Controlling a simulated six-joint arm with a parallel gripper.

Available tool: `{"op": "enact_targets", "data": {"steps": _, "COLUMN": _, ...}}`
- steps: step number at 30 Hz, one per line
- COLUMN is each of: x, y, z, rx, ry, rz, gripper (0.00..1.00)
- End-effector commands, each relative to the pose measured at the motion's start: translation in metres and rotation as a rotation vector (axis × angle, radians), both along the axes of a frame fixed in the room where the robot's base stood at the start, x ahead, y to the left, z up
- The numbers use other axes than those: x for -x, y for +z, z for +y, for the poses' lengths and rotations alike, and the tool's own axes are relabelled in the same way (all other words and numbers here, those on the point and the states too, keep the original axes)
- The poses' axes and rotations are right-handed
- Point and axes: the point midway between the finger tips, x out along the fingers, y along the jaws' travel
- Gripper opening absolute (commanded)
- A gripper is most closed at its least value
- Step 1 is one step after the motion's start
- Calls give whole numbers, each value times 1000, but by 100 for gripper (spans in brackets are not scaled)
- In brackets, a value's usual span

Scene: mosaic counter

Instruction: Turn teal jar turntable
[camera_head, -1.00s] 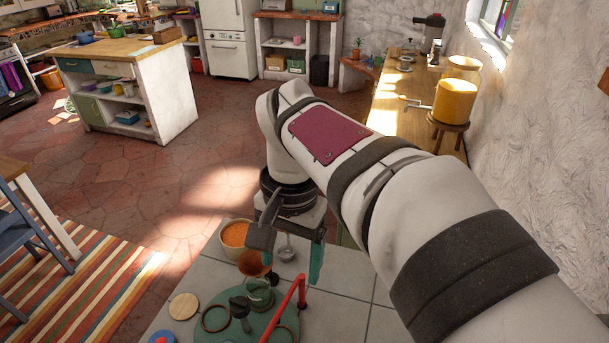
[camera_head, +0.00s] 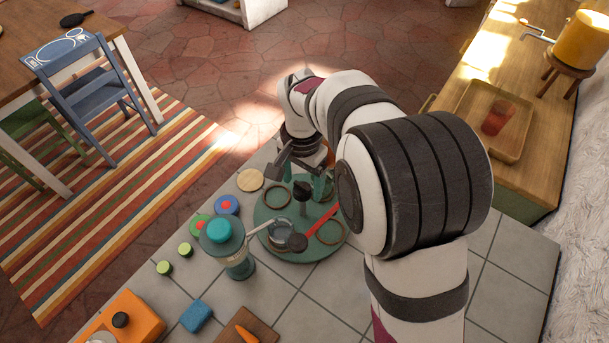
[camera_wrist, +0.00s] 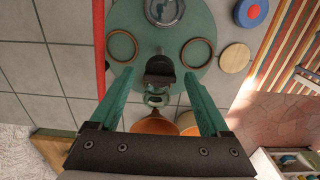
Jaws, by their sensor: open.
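The turntable (camera_head: 266,214) is a flat teal disc on the grey tiles, also in the wrist view (camera_wrist: 135,25). A black knob (camera_head: 302,193) stands up near its middle. Dark rings (camera_head: 276,195) and a clear glass vessel (camera_head: 281,232) sit on it. My gripper (camera_head: 304,172) is over the far side of the disc, partly hidden by my arm. In the wrist view my gripper (camera_wrist: 160,103) is open, with its teal fingers apart. Contact cannot be told.
A teal-lidded jar (camera_head: 228,250) stands close in front. In the wrist view, an orange funnel (camera_wrist: 152,126) shows below the fingers. A wooden disc (camera_head: 250,180) lies left. Tiles at right front are clear.

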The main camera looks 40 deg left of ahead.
Motion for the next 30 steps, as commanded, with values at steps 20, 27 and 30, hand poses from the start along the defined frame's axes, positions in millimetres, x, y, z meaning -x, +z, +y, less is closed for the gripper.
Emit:
{"op": "enact_targets", "data": {"steps": 20, "x": 0, "y": -1, "z": 0, "rx": 0, "ry": 0, "rz": 0, "gripper": 3}}
{"op": "enact_targets", "data": {"steps": 27, "x": 0, "y": -1, "z": 0, "rx": 0, "ry": 0, "rz": 0, "gripper": 0}}
{"op": "enact_targets", "data": {"steps": 30, "x": 0, "y": -1, "z": 0, "rx": 1, "ry": 0, "rz": 0, "gripper": 0}}
